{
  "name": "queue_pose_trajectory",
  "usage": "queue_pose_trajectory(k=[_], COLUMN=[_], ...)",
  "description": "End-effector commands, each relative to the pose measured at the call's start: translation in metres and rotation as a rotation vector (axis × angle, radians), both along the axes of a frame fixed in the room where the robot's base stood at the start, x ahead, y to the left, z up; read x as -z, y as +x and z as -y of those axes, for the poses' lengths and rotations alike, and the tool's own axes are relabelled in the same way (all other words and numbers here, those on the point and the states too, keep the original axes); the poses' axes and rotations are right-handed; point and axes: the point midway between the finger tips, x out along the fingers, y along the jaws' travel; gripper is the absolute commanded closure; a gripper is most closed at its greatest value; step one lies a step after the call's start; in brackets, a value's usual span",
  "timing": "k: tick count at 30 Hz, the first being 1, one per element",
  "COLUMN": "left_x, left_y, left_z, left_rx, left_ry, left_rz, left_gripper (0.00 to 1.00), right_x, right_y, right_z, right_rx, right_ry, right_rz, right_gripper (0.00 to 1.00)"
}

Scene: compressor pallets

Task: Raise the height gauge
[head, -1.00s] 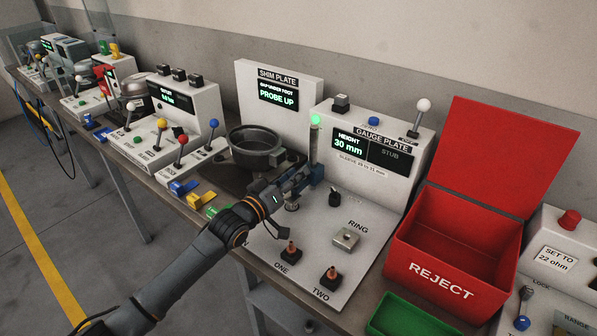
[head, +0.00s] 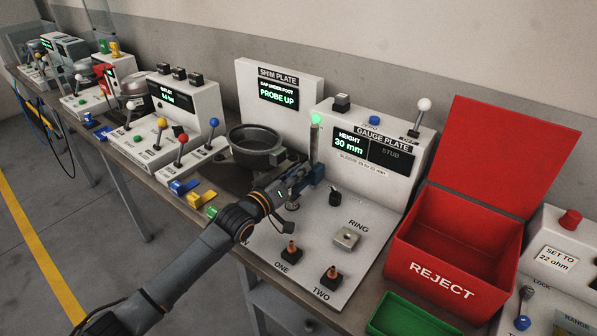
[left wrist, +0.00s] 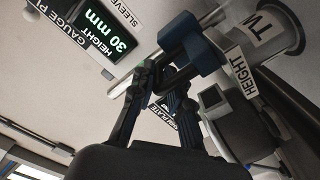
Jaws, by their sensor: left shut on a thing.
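The height gauge stands on the gauge plate, with an upright grey post (head: 314,143) and a blue carriage (head: 316,174) low on it. A green light is lit at the post's top. The gauge plate display (head: 350,143) reads HEIGHT 30 mm. My left gripper (head: 297,180) is at the carriage, shut on part of the gauge. In the left wrist view the blue carriage (left wrist: 203,52) with a HEIGHT label is close beside my left fingers (left wrist: 157,77). The exact contact is partly hidden. My right gripper is not in view.
A metal ring block (head: 346,238) and two orange-topped pieces, ONE (head: 291,250) and TWO (head: 331,277), stand in front on the plate. An open red reject bin (head: 440,268) is at the right. A dark round pot (head: 254,148) stands behind my left gripper.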

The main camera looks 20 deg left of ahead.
Motion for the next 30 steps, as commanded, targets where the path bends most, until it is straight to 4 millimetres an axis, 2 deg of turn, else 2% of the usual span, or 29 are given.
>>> queue_pose_trajectory(k=[4,7,18,21,30], left_x=[-0.009,-0.022,-0.093,-0.100,-0.101], left_y=[0.000,0.000,0.000,0.000,0.000], left_z=[0.002,0.002,0.003,0.003,0.003], left_rx=[0.003,0.004,0.004,0.005,0.005], left_ry=[-0.005,-0.006,-0.007,-0.009,-0.010], left_rz=[0.000,0.002,0.006,0.007,0.012], left_gripper=[1.00,1.00,1.00,1.00,1.00], right_x=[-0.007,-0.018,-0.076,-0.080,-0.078], right_y=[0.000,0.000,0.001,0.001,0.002], right_z=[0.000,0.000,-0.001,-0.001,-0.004], right_rx=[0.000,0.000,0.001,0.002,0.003], right_ry=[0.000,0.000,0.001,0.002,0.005], right_rz=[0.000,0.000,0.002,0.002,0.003], right_gripper=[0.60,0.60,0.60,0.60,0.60])
